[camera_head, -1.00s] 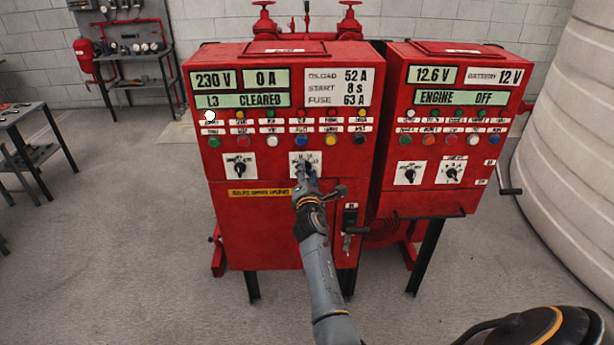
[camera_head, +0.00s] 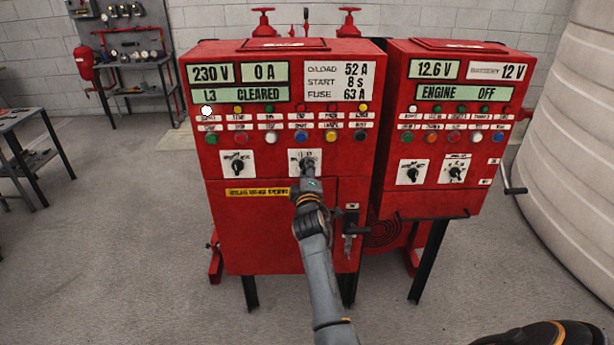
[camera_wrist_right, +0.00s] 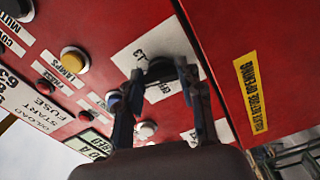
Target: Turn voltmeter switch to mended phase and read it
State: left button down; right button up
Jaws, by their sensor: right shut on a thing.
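The voltmeter switch is a black knob (camera_wrist_right: 160,70) on a white plate (camera_head: 295,156) on the left red cabinet. In the right wrist view its plate bears marks that look like "OFF" and "L3". My right gripper (camera_head: 309,172) is at this switch; in the wrist view its two fingers (camera_wrist_right: 165,100) are on either side of the knob, shut on it. The voltage display (camera_head: 212,73) above reads 230 V, and the strip below it (camera_head: 240,94) reads "L3 CLEARED". The knob's exact pointing is partly hidden by my gripper.
A second rotary switch (camera_head: 237,167) sits to the left on the same cabinet. A black-handled lever (camera_head: 351,226) is just right of my forearm. The right cabinet (camera_head: 390,185) stands close beside. Several coloured buttons and lamps line the panel above.

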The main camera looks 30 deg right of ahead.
jog(key=m+b, duration=0.1)
jog(key=m, duration=0.4)
jog(key=m+b, duration=0.2)
jog(key=m, duration=0.3)
jog(key=shift+w+a+r, duration=0.1)
jog(key=shift+r, duration=0.05)
jog(key=shift+m, duration=0.3)
jog(key=o, duration=1)
jog(key=shift+o, duration=0.8)
jog(key=shift+w+f, duration=0.1)
jog(key=shift+f, duration=0.15)
notch_tip(320, 180, up, 10)
jog(key=shift+r, duration=0.1)
